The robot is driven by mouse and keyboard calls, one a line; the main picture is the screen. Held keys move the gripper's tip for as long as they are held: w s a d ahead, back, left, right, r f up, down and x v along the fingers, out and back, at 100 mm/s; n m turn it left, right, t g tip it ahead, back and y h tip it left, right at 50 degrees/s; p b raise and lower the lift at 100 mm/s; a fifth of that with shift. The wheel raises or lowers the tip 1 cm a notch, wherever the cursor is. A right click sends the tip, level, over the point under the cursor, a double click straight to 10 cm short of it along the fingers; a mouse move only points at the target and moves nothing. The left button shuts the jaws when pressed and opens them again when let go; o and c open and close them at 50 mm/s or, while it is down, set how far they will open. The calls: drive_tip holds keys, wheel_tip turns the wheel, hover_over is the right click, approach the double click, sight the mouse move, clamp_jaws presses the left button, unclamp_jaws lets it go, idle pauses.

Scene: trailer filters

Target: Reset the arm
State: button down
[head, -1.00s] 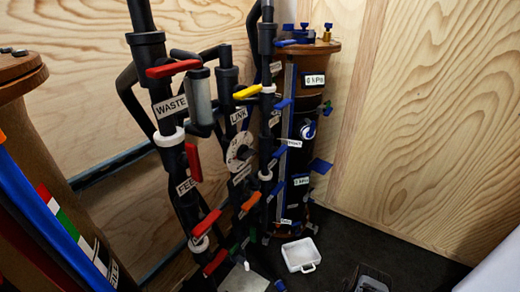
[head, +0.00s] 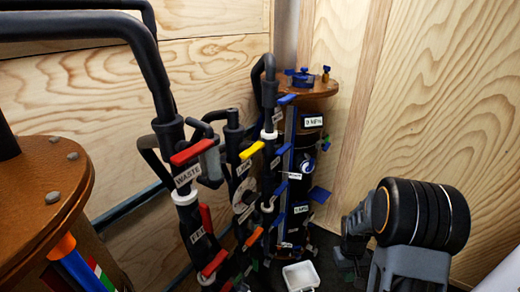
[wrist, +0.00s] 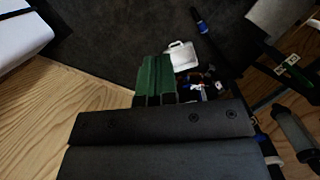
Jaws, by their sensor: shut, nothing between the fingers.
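My gripper (wrist: 155,80) shows in the wrist view as two green fingers pressed together, with nothing between them. The dark body behind the fingers fills the lower part of that view. In the head view my arm stands raised at the right, with a thick black joint, and my fingers are hard to make out there. The gripper is clear of the pipes and of the white tray (head: 300,276). The tray also shows just beyond the fingertips in the wrist view (wrist: 183,55), on the dark floor.
Black pipes with red valve handles (head: 193,152) and a yellow handle (head: 251,150) stand left of my arm. A dark filter column (head: 305,165) with a brown lid stands behind them. Another brown-topped column (head: 40,180) is at the left. Wooden walls (head: 450,90) close in the right.

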drive_tip(key=s+a+r+t+p, duration=0.2)
drive_tip(key=a+r+p, duration=0.1)
drive_tip(key=r, duration=0.8)
drive_tip(key=s+a+r+t+p, duration=0.2)
drive_tip(key=s+a+r+p, duration=0.1)
drive_tip(key=r, duration=0.8)
drive_tip(key=s+a+r+t+p, duration=0.2)
drive_tip(key=a+r+p, duration=0.3)
drive_tip(key=r, duration=0.7)
drive_tip(key=shift+s+a+y, duration=0.15)
drive_tip(key=shift+s+y, duration=0.15)
drive_tip(key=shift+s, duration=0.1)
